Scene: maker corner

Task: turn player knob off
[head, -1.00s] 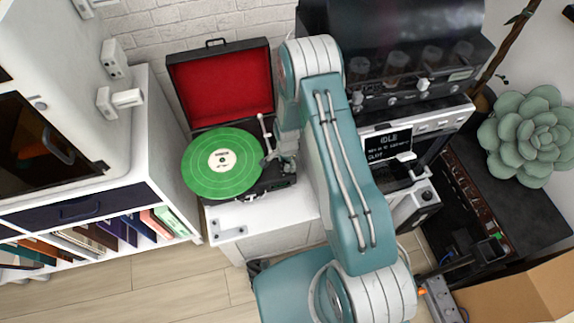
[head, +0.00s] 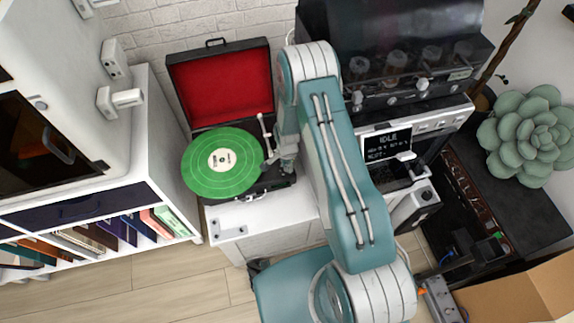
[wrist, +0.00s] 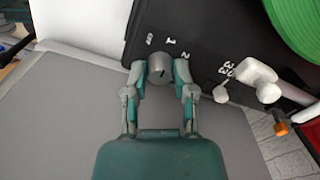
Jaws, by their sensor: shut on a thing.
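The record player (head: 262,186) stands open on a white cabinet, with a red-lined lid and a green record (head: 222,162) on it. In the wrist view, the grey player knob (wrist: 160,69) sits on the black deck among white marks, with a dark line on its top. My gripper (wrist: 161,73) is shut on the knob, one finger on each side. In the head view my gripper (head: 283,177) is small at the player's front right corner, and the knob is hidden there.
A coffee machine (head: 395,65) is right of my arm. A white shelf with books (head: 110,225) stands at left.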

